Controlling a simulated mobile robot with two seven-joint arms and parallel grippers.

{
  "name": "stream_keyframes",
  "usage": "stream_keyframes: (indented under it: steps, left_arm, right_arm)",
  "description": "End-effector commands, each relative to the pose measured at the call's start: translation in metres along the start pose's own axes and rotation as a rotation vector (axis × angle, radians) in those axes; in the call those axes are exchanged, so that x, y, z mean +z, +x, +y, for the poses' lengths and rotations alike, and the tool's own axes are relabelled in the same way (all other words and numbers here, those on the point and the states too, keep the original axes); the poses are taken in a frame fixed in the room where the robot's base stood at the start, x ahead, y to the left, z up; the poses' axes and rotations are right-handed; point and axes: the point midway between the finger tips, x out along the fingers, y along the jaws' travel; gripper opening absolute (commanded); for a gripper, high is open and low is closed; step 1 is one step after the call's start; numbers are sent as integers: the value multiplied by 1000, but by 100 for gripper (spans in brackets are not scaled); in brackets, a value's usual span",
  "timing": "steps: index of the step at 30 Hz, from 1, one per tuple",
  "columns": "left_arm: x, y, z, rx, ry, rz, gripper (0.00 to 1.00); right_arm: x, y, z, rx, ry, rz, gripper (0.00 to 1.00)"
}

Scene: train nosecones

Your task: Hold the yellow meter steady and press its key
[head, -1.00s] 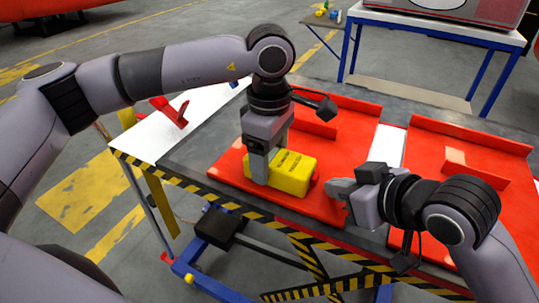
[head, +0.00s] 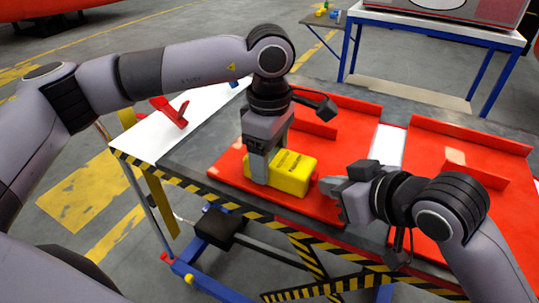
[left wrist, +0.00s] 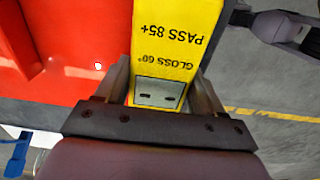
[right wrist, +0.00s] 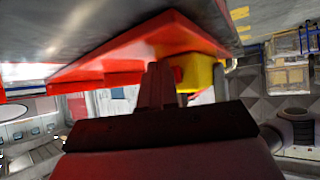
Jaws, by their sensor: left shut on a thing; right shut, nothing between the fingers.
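In the right wrist view a red key (right wrist: 179,74) shows on the meter's end (right wrist: 204,75), beside the closed fingertips (right wrist: 157,68). I cannot tell whether they touch it.
The red mat (head: 226,168) has a raised red rail (head: 313,123) behind the meter. A second red mat (head: 430,150) lies to the right past a white strip. A red bracket (head: 170,112) stands at the left on a white surface. The striped table edge runs in front.

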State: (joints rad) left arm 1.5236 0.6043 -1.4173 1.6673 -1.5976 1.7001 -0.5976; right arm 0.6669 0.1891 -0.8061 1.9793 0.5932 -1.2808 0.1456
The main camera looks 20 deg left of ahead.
Motion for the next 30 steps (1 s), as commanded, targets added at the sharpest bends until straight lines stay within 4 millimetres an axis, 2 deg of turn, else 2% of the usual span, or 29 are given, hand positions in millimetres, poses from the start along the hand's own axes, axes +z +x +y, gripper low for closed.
stream_keyframes:
  steps: [1,10,30]
  left_arm:
    - [0,5,-2,-11,2,4,22]
    - [0,5,-2,-11,2,4,22]
    - [0,4,-2,-10,2,3,22]
  right_arm:
    - [0,1,-1,-1,0,1,0]
    - [-1,2,-1,-1,0,1,0]
    - [8,-10,8,1,1,0,0]
